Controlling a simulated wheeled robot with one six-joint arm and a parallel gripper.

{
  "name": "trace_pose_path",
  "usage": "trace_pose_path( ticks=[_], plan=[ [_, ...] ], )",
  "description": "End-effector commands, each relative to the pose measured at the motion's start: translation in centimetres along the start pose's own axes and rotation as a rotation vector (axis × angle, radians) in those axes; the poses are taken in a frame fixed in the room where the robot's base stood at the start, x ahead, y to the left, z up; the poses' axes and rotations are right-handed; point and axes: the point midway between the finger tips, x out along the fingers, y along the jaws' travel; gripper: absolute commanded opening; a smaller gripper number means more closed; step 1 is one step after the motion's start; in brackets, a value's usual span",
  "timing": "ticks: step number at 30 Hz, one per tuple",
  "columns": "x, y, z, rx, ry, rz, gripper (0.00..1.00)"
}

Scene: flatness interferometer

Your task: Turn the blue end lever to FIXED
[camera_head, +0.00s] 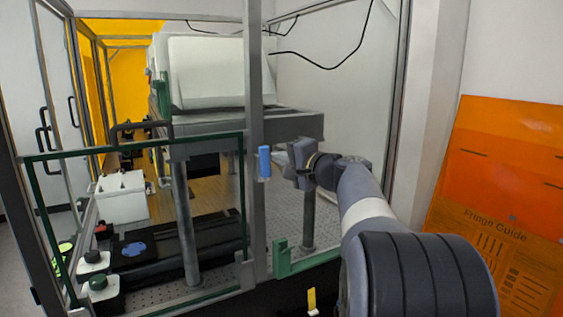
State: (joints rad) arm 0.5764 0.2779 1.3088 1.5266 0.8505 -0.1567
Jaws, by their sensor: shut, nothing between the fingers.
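The blue end lever (264,162) is a short upright blue piece on the grey frame post, near the middle of the head view. My gripper (290,163) is just to the right of the lever, its end pointing left toward it. It is shut and holds nothing. A small gap shows between the gripper and the lever in the picture; the depth between them is hard to tell. No FIXED marking can be read in this view.
A green-edged panel (38,218) stands at the left. A green bracket (284,262) sits low on the frame, with a yellow piece (311,300) below it. Behind the frame are a white box (121,196) and a dark rail. An orange Fringe Guide board (490,240) is at the right.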

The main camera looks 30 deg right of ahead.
Motion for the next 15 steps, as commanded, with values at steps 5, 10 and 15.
trace_pose_path(
  ticks=[5,10,15],
  plan=[
    [0.1,-0.1,0.4,-0.084,-0.001,0.018,0.00],
    [0.2,-0.3,1.0,-0.210,-0.003,0.048,0.00],
    [0.4,-0.7,1.6,-0.367,-0.002,0.088,0.00]
  ],
)
